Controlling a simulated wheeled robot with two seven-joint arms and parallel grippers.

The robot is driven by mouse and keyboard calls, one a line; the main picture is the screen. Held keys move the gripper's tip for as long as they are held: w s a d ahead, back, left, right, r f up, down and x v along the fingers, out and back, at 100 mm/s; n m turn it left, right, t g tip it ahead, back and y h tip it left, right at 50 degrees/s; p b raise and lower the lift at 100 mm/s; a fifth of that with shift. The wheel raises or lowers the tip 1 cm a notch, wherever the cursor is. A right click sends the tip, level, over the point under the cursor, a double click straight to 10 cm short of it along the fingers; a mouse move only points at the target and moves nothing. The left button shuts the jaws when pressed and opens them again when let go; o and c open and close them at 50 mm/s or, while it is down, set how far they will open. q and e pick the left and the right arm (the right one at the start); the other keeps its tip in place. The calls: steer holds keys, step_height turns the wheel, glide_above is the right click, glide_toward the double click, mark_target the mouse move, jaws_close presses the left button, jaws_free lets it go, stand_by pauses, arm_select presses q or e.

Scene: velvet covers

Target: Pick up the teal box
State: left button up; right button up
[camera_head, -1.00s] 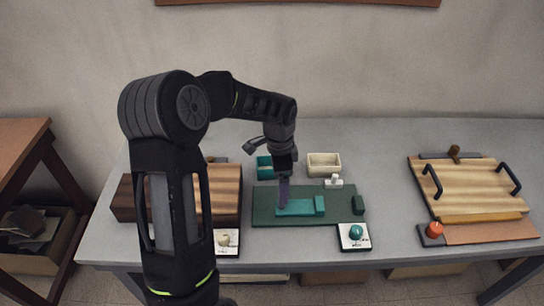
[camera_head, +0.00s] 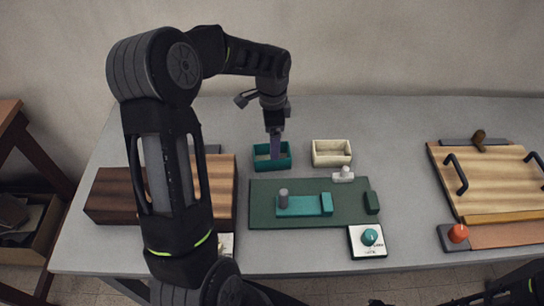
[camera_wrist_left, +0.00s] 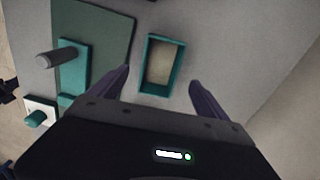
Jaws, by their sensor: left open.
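The teal box (camera_head: 262,160) is a small open-topped tray on the grey table, behind the dark green board. In the left wrist view the teal box (camera_wrist_left: 149,84) lies between and beyond the fingers, with its pale inside showing. My left gripper (camera_head: 276,157) points down over the box in the head view and hides part of it. In the left wrist view my left gripper (camera_wrist_left: 158,86) is open, one finger on each side of the box; I see no contact. My right gripper is not clearly in view.
The green board (camera_head: 262,215) carries a teal plate (camera_head: 304,206) with an upright grey peg (camera_head: 283,199). A cream box (camera_head: 331,153) and a white knob piece (camera_head: 344,174) stand to the right. Wooden blocks (camera_head: 110,195) lie left; a handled wooden board (camera_head: 500,180) lies right.

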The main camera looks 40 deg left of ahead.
arm_select(q)
steer(key=shift+f, duration=1.05)
steer(key=shift+f+p, duration=0.7)
steer(key=shift+f, duration=1.9)
steer(key=c, duration=1.5)
steer(key=shift+r, duration=0.1)
step_height(320, 180, up, 10)
steer(key=b, duration=0.1)
